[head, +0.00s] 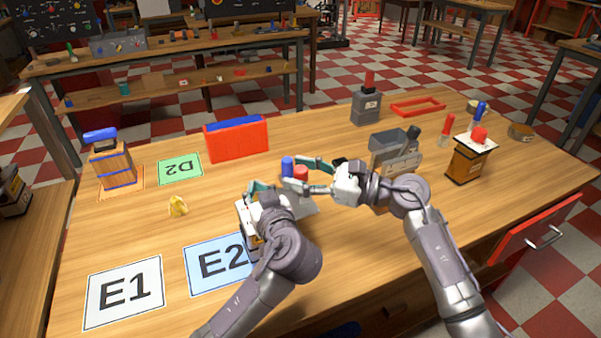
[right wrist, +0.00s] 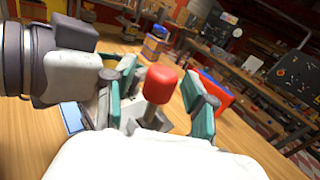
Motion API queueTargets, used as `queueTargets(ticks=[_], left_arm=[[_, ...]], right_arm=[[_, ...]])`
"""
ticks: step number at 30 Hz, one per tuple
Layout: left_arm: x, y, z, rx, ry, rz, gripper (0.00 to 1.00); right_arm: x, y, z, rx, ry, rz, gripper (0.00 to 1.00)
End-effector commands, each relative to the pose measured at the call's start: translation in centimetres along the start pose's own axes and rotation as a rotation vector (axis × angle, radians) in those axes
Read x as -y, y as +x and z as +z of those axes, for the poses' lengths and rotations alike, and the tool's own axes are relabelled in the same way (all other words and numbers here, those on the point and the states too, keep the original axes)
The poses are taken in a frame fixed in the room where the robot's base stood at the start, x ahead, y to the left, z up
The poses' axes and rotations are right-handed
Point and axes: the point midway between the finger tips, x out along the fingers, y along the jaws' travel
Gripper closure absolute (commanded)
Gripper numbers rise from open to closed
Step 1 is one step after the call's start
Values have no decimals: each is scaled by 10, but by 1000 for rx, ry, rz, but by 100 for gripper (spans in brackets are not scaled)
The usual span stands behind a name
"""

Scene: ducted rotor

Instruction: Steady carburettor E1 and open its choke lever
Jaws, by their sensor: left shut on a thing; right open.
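A boxy carburettor (head: 306,207) with a pale top stands on the table at centre, partly hidden by my arms. A blue knob (head: 287,163) and a red knob (head: 301,172) rise from it. No label on it is readable. My left gripper (head: 257,190) is shut on its left side; the grip itself is mostly hidden. My right gripper (head: 292,172) is open around the red knob, which stands between the teal fingers in the right wrist view (right wrist: 160,84). Contact there cannot be told.
The E1 mat (head: 124,292) is bare; the E2 mat (head: 215,265) is partly behind my left arm. A similar carburettor (head: 468,163) stands at right. A grey box (head: 395,152) stands behind my right arm, a red holder (head: 237,140) at the back.

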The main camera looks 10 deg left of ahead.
Motion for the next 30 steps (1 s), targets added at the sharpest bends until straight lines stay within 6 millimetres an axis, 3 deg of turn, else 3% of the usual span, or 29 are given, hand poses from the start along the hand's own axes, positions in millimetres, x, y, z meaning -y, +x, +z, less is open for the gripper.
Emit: queueTargets(ticks=[8, 18, 30], left_arm=[[0, 0, 0, 1, 0, -1, 100], [0, 0, 0, 1, 0, 0, 100], [0, 0, 0, 1, 1, -1, 100]], right_arm=[[0, 2, 0, -1, -1, 0, 45], [0, 1, 0, -1, -1, 0, 100], [0, 1, -1, 6, 8, 0, 100]])
